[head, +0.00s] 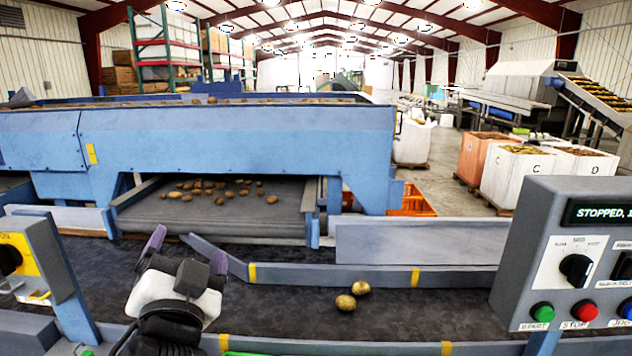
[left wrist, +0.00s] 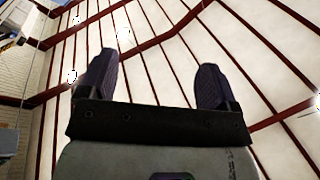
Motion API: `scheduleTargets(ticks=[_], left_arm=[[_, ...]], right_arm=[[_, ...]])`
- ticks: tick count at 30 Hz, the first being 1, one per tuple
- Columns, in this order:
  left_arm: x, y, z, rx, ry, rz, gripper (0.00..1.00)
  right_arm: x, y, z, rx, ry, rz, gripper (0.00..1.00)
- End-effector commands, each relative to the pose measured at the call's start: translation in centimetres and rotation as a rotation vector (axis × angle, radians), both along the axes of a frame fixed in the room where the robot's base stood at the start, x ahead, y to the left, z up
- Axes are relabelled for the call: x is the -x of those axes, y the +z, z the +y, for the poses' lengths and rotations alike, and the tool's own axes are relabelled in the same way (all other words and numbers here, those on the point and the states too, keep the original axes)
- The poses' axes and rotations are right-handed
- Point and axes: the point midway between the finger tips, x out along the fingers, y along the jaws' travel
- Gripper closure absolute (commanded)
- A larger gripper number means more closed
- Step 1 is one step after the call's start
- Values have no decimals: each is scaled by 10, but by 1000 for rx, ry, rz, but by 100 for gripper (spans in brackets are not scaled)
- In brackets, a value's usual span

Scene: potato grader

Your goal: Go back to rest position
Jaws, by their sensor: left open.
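My left gripper (head: 187,250) is in the lower left of the head view, above the dark belt (head: 265,305). Its two purple-grey fingers point up and stand apart, with nothing between them. The left wrist view also shows the left gripper (left wrist: 155,85) open and empty, facing the ceiling and its red beams. My right gripper does not show in either view.
Two potatoes (head: 346,302) lie on the belt to the right of my gripper. More potatoes rest on the feeding belt (head: 260,215) under the blue machine (head: 240,140). A control panel (head: 575,250) reading "STOPPED" stands at right. A yellow switch box (head: 22,253) stands at left.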

Motion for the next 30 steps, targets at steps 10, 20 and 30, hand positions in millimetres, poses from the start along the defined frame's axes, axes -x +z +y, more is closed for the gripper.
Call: scheduleTargets(ticks=[10, 20, 30], left_arm=[[68, -205, 8, 348, -184, 562, 16], [161, -359, 36, 543, -76, 890, 16], [278, -476, 40, 622, 57, 1240, 16]], right_arm=[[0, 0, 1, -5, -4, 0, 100], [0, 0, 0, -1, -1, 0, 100], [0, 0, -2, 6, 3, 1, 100]])
